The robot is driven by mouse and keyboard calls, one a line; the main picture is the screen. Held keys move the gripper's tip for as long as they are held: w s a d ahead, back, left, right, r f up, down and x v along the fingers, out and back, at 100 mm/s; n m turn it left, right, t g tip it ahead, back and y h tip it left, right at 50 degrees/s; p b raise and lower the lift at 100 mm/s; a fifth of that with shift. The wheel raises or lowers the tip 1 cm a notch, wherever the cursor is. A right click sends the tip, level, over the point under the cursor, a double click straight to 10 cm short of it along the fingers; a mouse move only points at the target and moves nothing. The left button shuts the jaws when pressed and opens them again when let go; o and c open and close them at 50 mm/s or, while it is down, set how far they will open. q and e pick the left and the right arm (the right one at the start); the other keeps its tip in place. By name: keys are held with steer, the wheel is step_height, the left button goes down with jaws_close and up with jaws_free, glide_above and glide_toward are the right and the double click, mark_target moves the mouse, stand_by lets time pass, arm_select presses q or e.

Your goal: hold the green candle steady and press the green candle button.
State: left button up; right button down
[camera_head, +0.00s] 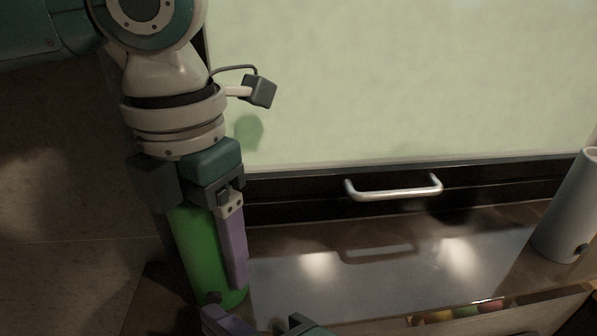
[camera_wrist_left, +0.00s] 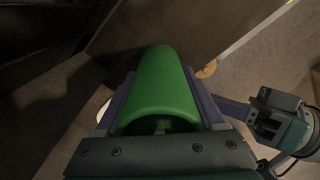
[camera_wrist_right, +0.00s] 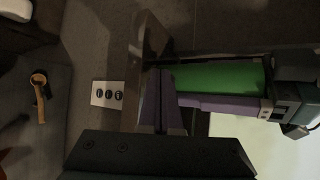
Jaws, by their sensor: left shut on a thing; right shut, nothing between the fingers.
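The green candle (camera_head: 190,245) stands upright near the left end of the wooden counter. My left gripper (camera_head: 222,275) is shut around it from above, with one purple finger visible in front. The left wrist view shows the candle (camera_wrist_left: 165,85) between both fingers. A small dark round button (camera_head: 212,297) sits low on the candle's front. My right gripper (camera_head: 208,314) is at the bottom edge of the head view, its fingertips just below the button. I cannot tell if they touch it. In the right wrist view its fingers (camera_wrist_right: 160,90) are together and empty, beside the green candle (camera_wrist_right: 225,76).
A white cylinder (camera_head: 566,215) with a dark button stands at the counter's right. A silver bar handle (camera_head: 394,188) is on the dark panel behind. An open drawer with colourful items (camera_head: 465,311) lies at lower right. The counter middle (camera_head: 370,275) is clear.

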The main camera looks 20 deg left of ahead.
steer(key=shift+w+a, duration=0.15)
steer(key=shift+w, duration=0.1)
stand_by(0.5)
steer(key=shift+s+d, duration=0.45)
steer(key=shift+s, duration=0.25)
steer(key=s+d, duration=0.1)
steer(key=s, duration=0.2)
steer(key=s+d, duration=0.1)
steer(key=shift+s+d, duration=0.15)
steer(key=shift+d, duration=0.15)
arm_select(q)
steer(key=o, duration=1.6)
steer(key=shift+c, duration=0.2)
